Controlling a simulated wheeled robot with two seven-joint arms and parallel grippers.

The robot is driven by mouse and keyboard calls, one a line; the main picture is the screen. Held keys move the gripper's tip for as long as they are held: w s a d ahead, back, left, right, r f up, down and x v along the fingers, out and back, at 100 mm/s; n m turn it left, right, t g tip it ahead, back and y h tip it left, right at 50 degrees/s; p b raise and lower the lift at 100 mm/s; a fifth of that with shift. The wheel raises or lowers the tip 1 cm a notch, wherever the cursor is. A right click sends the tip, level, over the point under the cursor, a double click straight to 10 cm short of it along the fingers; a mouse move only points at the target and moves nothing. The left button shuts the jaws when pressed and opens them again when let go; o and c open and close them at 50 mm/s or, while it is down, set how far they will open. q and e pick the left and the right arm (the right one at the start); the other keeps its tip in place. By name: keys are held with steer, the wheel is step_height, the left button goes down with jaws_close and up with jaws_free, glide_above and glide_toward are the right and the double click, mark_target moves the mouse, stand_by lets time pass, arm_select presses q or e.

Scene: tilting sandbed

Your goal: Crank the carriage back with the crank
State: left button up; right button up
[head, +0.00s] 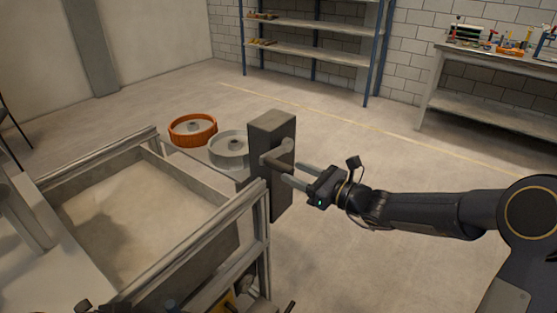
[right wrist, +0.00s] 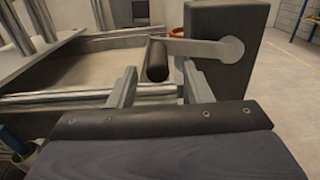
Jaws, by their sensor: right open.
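The crank (head: 277,152) is on the side of a dark upright post (head: 270,128) at the sandbed's right corner. In the right wrist view it has a pale flat arm (right wrist: 200,48) and a dark round handle (right wrist: 157,60) at its left end. My right gripper (head: 290,173) is open, with its fingers pointing at the handle. In the right wrist view, the handle lies just past and between the fingertips (right wrist: 160,80), with no clear contact. I cannot tell which part is the carriage. My left gripper is not in view.
The framed sandbed (head: 205,235) holds pale sand at the left. Shelves (head: 310,58) and a workbench (head: 490,85) stand far back. The floor right of the post is clear.

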mark_target(266, 160)
steer(key=x, duration=0.6)
steer(key=shift+w+a+p, duration=0.1)
steer(key=shift+a+p, duration=0.2)
jaws_close()
